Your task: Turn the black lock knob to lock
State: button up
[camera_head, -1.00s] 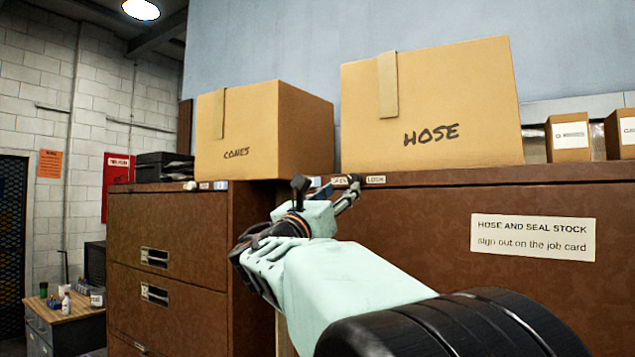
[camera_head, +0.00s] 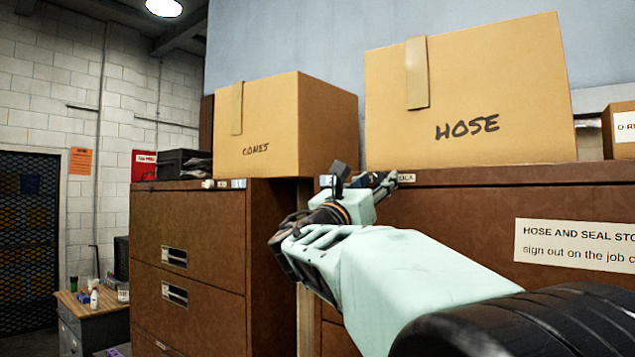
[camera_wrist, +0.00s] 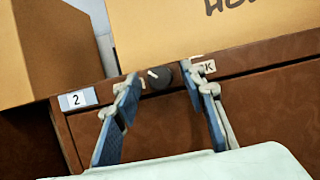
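The black lock knob (camera_wrist: 160,78) shows in the wrist view on the top front strip of the brown cabinet (camera_wrist: 255,110), with a white mark pointing to the upper left. A label to its right (camera_wrist: 207,67) is partly covered, with only a "K" clear. My gripper (camera_wrist: 161,84) is open, one blue-padded finger on each side of the knob in the picture. I cannot tell whether the fingers touch it. In the head view my gripper (camera_head: 382,184) is at the cabinet's top edge and hides the knob, beside a label ending in "CK" (camera_head: 407,178).
A box marked HOSE (camera_head: 500,90) stands on the cabinet just above the knob. A CONES box (camera_head: 270,125) stands on the left cabinet (camera_head: 190,235). A paper sign (camera_head: 580,243) is on the right cabinet's front. A narrow gap separates the cabinets.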

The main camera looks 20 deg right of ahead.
grip_shut()
